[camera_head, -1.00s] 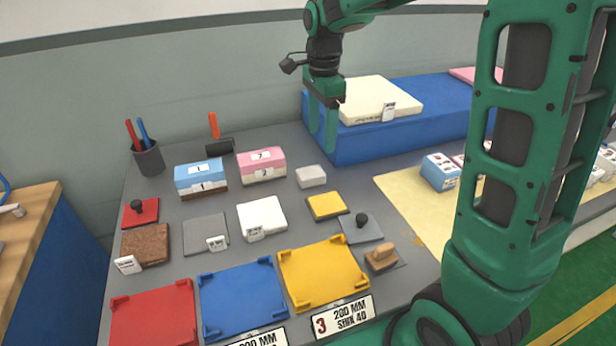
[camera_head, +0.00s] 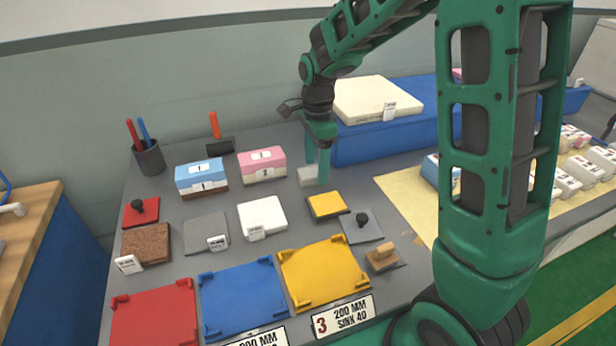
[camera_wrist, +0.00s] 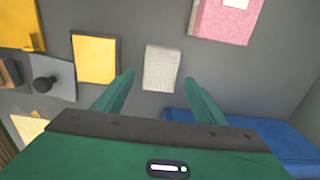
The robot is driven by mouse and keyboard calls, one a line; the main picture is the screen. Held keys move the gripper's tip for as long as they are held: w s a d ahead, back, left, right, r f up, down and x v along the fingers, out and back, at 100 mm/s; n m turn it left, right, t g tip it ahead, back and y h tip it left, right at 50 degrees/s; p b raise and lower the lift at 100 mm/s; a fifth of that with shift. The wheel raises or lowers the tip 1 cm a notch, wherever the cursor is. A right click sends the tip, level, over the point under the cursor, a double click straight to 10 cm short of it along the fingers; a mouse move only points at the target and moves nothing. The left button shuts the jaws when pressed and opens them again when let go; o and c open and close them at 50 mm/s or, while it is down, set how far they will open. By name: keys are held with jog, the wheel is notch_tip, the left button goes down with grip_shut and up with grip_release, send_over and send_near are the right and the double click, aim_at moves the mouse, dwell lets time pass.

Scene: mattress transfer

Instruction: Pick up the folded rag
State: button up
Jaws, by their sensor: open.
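The folded rag (camera_head: 307,177) is a small light-grey block lying on the grey table, right of the pink block. In the wrist view the rag (camera_wrist: 161,68) lies ahead of and between my two fingers, with a woven-looking top. My gripper (camera_head: 317,172) is green, points down and is open over the rag. In the head view one finger partly covers the rag. In the wrist view my gripper (camera_wrist: 158,86) holds nothing, and I cannot tell whether either finger touches the rag.
A pink block (camera_head: 262,166) stands left of the rag, and a yellow pad (camera_head: 326,205) lies in front of it. A blue platform (camera_head: 400,135) with a cream slab (camera_head: 372,100) rises close behind and right. Bare grey table surrounds the rag.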

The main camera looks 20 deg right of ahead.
jog(key=shift+f, duration=0.6)
jog(key=c, duration=1.2)
jog(key=shift+r, duration=0.1)
jog(key=shift+r, duration=0.6)
notch_tip(320, 180, up, 3)
jog(key=shift+w+f, duration=0.1)
jog(key=shift+f, duration=0.1)
jog(key=s+a+r, duration=0.2)
jog(key=a, duration=0.1)
jog(key=s+a+r, duration=0.2)
jog(key=a, duration=0.1)
jog(key=s+a+r, duration=0.2)
jog(key=a+r, duration=0.1)
jog(key=a, duration=0.1)
jog(key=shift+a, duration=0.1)
